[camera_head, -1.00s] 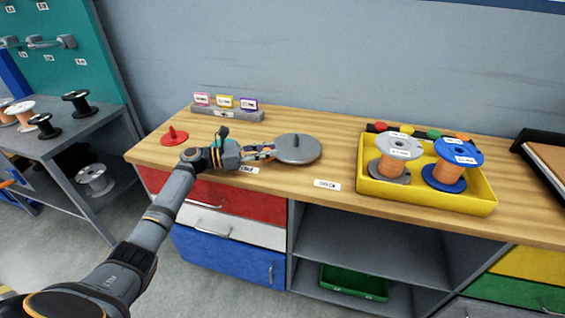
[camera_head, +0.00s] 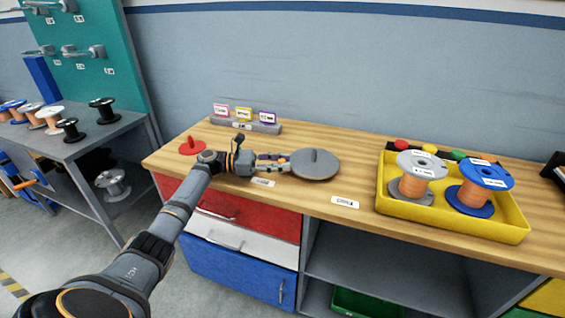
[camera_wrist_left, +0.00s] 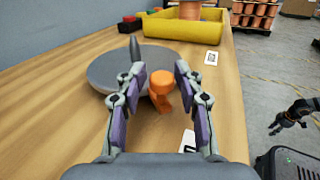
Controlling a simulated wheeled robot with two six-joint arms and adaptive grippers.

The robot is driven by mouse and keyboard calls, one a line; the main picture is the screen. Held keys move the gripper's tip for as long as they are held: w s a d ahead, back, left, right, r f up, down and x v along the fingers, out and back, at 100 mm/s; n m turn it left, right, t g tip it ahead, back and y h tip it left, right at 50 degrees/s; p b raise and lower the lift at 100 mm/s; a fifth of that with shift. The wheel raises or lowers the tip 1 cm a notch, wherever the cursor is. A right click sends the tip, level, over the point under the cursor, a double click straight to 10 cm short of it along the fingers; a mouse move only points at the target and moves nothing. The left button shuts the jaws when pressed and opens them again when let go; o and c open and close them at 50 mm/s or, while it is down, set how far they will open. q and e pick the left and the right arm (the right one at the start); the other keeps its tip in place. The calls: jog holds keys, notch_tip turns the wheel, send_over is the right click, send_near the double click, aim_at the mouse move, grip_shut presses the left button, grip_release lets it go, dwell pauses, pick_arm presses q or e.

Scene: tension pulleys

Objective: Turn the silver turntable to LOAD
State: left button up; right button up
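The silver turntable (camera_head: 325,170) is a flat grey disc on the wooden bench with an upright grey fin (camera_head: 314,157) on top. In the left wrist view the disc (camera_wrist_left: 180,59) lies just ahead of the fingers, with the fin (camera_wrist_left: 134,50) standing on it. An orange knob (camera_wrist_left: 162,82) is at the disc's near edge. My left gripper (camera_head: 283,162) is at the turntable's left side; its fingers (camera_wrist_left: 155,82) are spread to either side of the knob, apart from it. My right gripper (camera_wrist_left: 290,117) seems to show small over the floor; its finger state is unclear.
Two white labels (camera_head: 263,182) (camera_head: 345,202) lie along the bench front, too small to read. A red piece (camera_head: 192,147) and a label holder (camera_head: 245,124) are left and behind. A yellow tray (camera_head: 400,211) with spools is at right. Bare bench lies between.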

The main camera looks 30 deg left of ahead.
pick_arm(q)
jog(key=shift+o, duration=0.2)
jog(key=v, duration=1.1)
jog(key=shift+s+a, duration=0.2)
jog(key=shift+a, duration=0.2)
